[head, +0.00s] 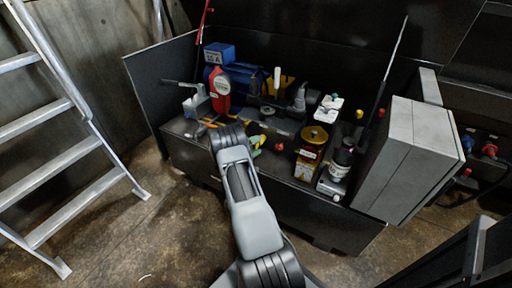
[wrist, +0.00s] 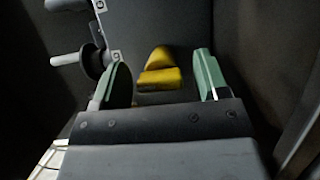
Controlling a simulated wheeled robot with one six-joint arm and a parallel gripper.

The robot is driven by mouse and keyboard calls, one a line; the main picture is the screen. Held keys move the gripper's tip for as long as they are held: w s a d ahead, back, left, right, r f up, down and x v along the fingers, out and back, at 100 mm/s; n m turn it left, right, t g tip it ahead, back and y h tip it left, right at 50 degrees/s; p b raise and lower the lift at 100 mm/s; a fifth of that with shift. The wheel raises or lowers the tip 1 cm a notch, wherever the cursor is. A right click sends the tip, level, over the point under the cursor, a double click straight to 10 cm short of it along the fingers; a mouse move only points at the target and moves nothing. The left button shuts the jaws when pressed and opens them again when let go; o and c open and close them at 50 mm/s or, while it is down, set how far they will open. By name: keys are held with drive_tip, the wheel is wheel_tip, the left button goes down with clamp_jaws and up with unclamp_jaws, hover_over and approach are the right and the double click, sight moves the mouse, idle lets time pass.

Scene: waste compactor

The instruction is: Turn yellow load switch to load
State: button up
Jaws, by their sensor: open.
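The yellow load switch (wrist: 160,78) shows in the wrist view as a yellow knob with a pointed upper part, against a dark grey surface. My gripper (wrist: 163,82) is open, with one green finger on each side of the switch. Gaps show between the yellow knob and both fingers, so no contact is visible. In the head view my gripper (head: 257,143) is a small green patch at the front of the machine, and my arm hides much of that area.
In the wrist view a metal bracket with a dark round disc (wrist: 98,61) stands close to the left finger. In the head view a red and yellow device (head: 311,150) and a grey cabinet (head: 400,155) stand to the right. A ladder (head: 75,130) stands at left.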

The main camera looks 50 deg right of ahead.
drive_tip(key=c, duration=0.9)
drive_tip(key=m+y+p, duration=0.1)
drive_tip(key=m+p, duration=0.1)
drive_tip(key=m, duration=0.1)
drive_tip(key=shift+r, duration=0.15)
drive_tip(key=m+t+y+p, duration=0.1)
drive_tip(key=m, duration=0.1)
drive_tip(key=m+t+y+p, duration=0.1)
drive_tip(key=m, duration=0.1)
drive_tip(key=m+t+y, duration=0.1)
drive_tip(key=m+t, duration=0.1)
drive_tip(key=m, duration=0.1)
drive_tip(key=shift+f, duration=0.2)
drive_tip(key=shift+m+t+y+b, duration=0.4)
drive_tip(key=shift+m+t+b, duration=0.6)
drive_tip(key=shift+m, duration=0.7)
